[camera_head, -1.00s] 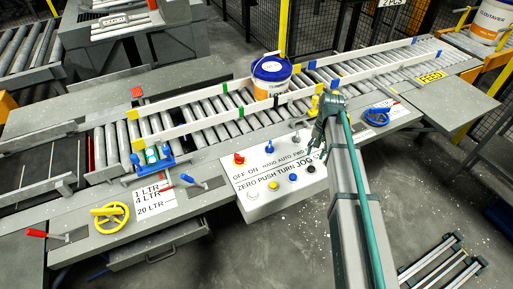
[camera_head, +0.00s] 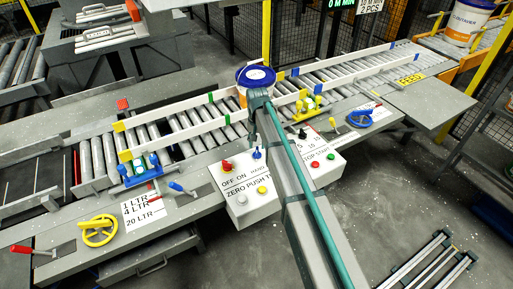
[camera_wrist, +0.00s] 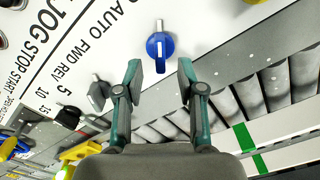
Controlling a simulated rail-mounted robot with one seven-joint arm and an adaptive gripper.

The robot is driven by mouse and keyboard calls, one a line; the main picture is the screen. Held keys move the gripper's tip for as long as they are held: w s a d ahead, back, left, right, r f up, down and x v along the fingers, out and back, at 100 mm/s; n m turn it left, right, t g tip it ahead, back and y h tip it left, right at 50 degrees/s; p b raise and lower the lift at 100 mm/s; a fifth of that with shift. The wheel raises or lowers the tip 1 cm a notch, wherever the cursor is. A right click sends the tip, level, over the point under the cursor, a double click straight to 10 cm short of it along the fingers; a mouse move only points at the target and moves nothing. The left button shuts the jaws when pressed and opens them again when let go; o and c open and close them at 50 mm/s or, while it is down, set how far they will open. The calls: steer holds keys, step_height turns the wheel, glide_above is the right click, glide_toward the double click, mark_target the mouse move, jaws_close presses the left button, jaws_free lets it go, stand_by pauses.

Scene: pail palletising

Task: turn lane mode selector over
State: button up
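The blue selector knob (camera_head: 257,153) stands on the white control panel (camera_head: 227,186), by the lettering HAND. In the wrist view the blue knob (camera_wrist: 160,47) has a white mark and lies ahead of the fingertips, between their lines, near AUTO. My gripper (camera_wrist: 160,74) is open and empty, with one finger on each side of the knob's line. The fingers appear apart from the knob.
A pail (camera_head: 257,75) stands on the roller conveyor behind.

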mark_target(257, 150)
steer(key=shift+f+p, duration=0.4)
steer(key=shift+f, duration=1.55)
jaws_close()
